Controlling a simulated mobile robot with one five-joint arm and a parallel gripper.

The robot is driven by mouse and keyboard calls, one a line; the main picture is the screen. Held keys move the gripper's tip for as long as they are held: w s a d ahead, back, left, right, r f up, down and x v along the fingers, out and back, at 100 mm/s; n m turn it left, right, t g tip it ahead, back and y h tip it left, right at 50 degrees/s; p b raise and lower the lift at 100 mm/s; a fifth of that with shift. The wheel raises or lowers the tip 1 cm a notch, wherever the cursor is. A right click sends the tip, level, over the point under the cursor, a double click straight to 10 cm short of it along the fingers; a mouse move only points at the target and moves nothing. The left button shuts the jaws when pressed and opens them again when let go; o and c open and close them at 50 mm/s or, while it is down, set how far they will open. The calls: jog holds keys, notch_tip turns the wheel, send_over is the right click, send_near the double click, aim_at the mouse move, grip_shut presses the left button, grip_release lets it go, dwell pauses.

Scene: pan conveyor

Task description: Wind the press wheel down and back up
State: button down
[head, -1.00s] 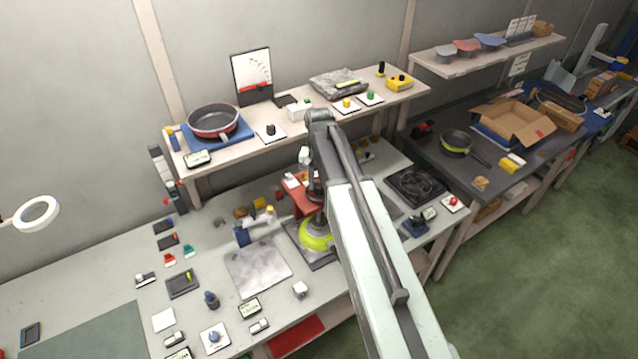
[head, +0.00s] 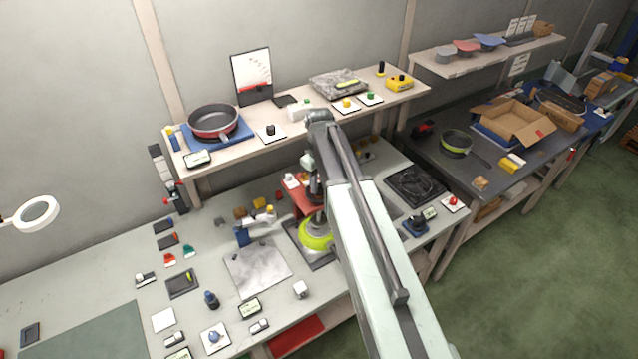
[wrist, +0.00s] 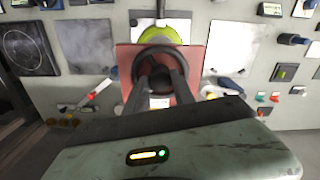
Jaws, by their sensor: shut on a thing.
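The red press (head: 297,200) stands on the long bench, largely hidden behind my arm in the head view. In the wrist view its red top (wrist: 196,72) carries a dark round press wheel (wrist: 160,50). My gripper (wrist: 160,76) has its two dark fingers on the near part of the wheel rim and is shut on it. The exact grip is small and dark in the picture. A lime-green pan (head: 316,238) sits under the press, and its green edge shows beyond the wheel in the wrist view (wrist: 158,33).
A grey plate (head: 257,268) and a blue-based device (head: 242,236) lie left of the press. A black round-patterned plate (head: 416,185) is to the right. A raised shelf with a red pan (head: 214,122) stands behind. Small switches and knobs crowd the bench.

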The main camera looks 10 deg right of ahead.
jog(key=n, duration=0.5)
dwell(0.6)
jog(key=c, duration=1.1)
grip_release()
jog(key=shift+o, duration=0.2)
notch_tip(320, 180, up, 8)
jog(key=p, duration=0.8)
jog(key=shift+f, duration=0.15)
